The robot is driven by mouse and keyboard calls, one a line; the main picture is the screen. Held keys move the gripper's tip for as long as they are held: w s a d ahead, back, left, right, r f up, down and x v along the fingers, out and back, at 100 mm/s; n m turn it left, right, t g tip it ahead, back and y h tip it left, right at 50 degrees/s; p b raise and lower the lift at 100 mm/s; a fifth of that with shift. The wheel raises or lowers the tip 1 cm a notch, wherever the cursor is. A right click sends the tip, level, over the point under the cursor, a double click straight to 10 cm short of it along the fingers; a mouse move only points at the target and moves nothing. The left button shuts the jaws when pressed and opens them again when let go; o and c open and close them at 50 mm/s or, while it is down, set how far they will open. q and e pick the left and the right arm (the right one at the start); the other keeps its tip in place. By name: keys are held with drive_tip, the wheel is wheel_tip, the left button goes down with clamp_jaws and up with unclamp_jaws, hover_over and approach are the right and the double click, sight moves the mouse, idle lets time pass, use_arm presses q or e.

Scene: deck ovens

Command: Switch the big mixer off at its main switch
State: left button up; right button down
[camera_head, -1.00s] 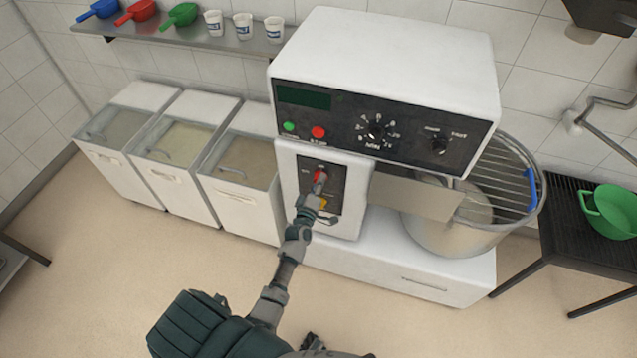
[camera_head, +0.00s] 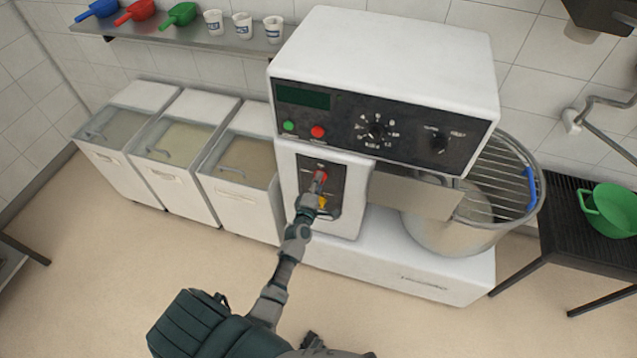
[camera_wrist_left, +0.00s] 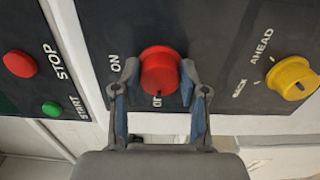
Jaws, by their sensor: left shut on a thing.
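The big mixer (camera_head: 390,55) is white with a dark control panel. Its red main switch knob (camera_head: 322,176) sits on a lower dark plate, above a yellow knob (camera_head: 323,202). My left gripper (camera_head: 318,184) reaches up to the red knob. In the left wrist view the red knob (camera_wrist_left: 160,72) is between my two fingers, which are shut on its sides. An ON label is beside the knob; a second label below it is partly hidden. A dark mark shows near the knob's lower edge. My right gripper is not in view.
A red stop button (camera_head: 318,132) and a green start button (camera_head: 289,126) are above the switch. The steel bowl (camera_head: 450,225) with its wire guard is to the right. Several white bins (camera_head: 240,200) stand to the left. The floor in front is clear.

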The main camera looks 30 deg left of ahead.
use_arm(q)
drive_tip(key=o, duration=1)
drive_tip(key=shift+o, duration=0.7)
drive_tip(key=shift+w+f, duration=0.1)
drive_tip(key=v, duration=1.2)
